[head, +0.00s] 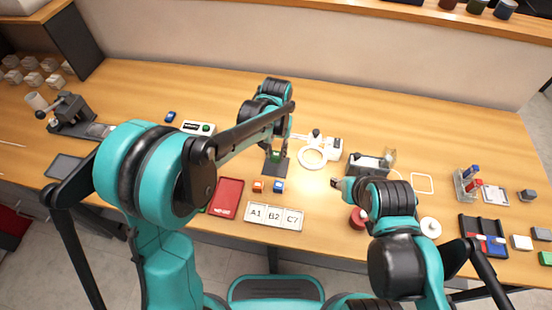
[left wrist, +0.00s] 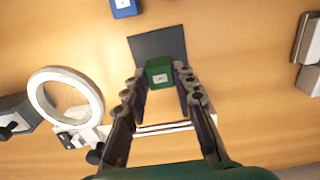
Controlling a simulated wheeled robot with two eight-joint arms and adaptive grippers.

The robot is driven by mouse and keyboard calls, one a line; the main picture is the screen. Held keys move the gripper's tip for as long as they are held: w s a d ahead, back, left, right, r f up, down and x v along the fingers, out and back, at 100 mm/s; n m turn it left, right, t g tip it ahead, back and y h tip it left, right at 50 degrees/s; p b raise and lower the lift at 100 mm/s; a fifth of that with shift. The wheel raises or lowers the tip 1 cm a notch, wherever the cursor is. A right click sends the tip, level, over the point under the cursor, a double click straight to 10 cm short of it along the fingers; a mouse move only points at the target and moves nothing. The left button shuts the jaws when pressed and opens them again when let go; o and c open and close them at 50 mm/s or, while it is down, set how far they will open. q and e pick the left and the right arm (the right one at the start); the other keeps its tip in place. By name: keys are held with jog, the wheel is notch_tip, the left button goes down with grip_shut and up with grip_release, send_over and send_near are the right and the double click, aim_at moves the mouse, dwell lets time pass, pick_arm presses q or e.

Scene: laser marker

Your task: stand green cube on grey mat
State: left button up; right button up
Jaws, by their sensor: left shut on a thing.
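The green cube (head: 275,157) is between the fingers of my left gripper (head: 276,150). In the left wrist view the green cube (left wrist: 159,72) shows a small white label, and my left gripper (left wrist: 161,82) is shut on it with a finger on each side. The dark grey mat (head: 273,171) lies on the table at the cube. In the left wrist view the grey mat (left wrist: 157,43) shows behind the cube, which overlaps it. I cannot tell whether the cube touches the mat. My right gripper (head: 337,183) is small and partly hidden by its own arm.
An orange cube (head: 258,185) and a blue cube (head: 279,186) stand in front of the mat. A white ring magnifier (head: 313,158) stands close on its right. A red tray (head: 226,197) and a card with A1, B2, C7 (head: 273,215) lie nearer me.

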aim_at(276, 154)
pick_arm(q)
jog(key=shift+f+b, duration=0.5)
jog(key=shift+f, duration=1.25)
jog(key=shift+f, duration=0.1)
jog(key=o, duration=0.8)
jog(key=shift+o, duration=0.2)
